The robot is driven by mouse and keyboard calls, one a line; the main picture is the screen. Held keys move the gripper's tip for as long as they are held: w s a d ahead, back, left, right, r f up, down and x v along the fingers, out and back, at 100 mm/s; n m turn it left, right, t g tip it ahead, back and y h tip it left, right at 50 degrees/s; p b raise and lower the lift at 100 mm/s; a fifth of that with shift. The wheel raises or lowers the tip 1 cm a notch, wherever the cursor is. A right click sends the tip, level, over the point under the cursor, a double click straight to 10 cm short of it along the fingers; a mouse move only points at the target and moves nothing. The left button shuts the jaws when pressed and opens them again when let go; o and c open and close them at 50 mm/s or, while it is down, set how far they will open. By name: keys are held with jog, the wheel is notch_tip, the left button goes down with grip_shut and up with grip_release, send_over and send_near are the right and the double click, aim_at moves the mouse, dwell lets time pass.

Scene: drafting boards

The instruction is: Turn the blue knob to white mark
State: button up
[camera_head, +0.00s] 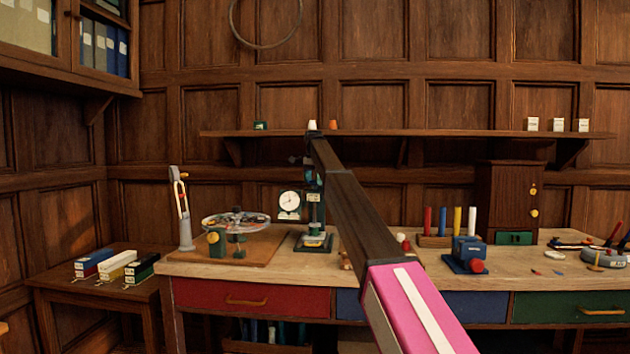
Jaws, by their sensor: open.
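I cannot make out a blue knob or a white mark for certain. A small blue device (467,250) stands on the bench right of my arm, and the round knob (477,267) on its front looks red. A dial gauge (289,201) with a white face is on a dark green stand (315,242) behind my arm. My arm crosses the middle of the view from the lower right, up and to the left. Its far end is in front of the stand's top. I cannot pick out my gripper or its fingers there.
The wooden bench (380,279) holds a wheel-like device on a brown board (263,248) at left. A rack with coloured sticks (436,240), a small dark cabinet (505,200) and hand tools (570,244) are at right. A low side table (92,297) bears several boxes.

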jog(key=c, duration=0.9)
jog(key=shift+c, duration=0.2)
jog(key=shift+n, duration=0.4)
jog(key=n, duration=0.4)
jog(key=shift+s+d, duration=0.1)
jog(key=n, duration=0.4)
jog(key=shift+d, duration=0.1)
jog(key=shift+n, duration=0.4)
jog(key=o, duration=0.9)
